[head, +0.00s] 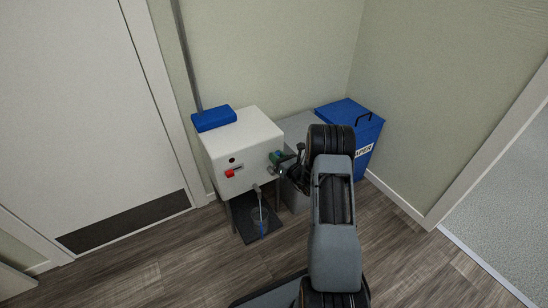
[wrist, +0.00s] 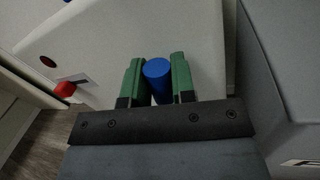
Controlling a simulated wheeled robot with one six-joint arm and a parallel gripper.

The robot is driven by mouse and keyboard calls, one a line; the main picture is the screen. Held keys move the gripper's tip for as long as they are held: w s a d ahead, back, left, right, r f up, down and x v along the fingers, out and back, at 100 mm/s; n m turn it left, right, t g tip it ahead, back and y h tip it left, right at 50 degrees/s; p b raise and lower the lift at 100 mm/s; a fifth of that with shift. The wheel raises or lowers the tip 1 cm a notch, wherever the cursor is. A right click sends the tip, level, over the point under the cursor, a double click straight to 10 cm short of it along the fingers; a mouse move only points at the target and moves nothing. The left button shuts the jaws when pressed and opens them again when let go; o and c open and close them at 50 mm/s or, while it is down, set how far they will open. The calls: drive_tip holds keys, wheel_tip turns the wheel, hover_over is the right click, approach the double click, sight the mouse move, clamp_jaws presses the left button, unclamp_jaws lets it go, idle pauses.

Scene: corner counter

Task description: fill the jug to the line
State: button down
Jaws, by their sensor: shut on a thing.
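A white dispenser box (head: 238,150) stands by the wall, with a short spout (head: 257,187) low on its front. Below the spout, a clear jug (head: 259,215) stands on a dark tray (head: 243,221). A thin pale streak runs from the spout down to the jug and looks like water. A blue strip shows at the jug's front; its level against any line is too small to read. My gripper (head: 277,158) is at the right of the box's front. In the wrist view its green fingers (wrist: 156,82) are shut on a round blue knob (wrist: 157,69).
A red lever or knob (head: 230,173) sits on the box's left front and also shows in the wrist view (wrist: 65,89). A grey cabinet (head: 299,127) and a blue lidded bin (head: 366,138) stand to the right. The wooden floor (head: 185,250) in front is clear.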

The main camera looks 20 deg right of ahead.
drive_tip(key=c, duration=1.2)
unclamp_jaws()
drive_tip(key=shift+c, duration=0.2)
drive_tip(key=p+v, duration=0.4)
drive_tip(key=v, duration=0.9)
drive_tip(key=shift+s, duration=0.45)
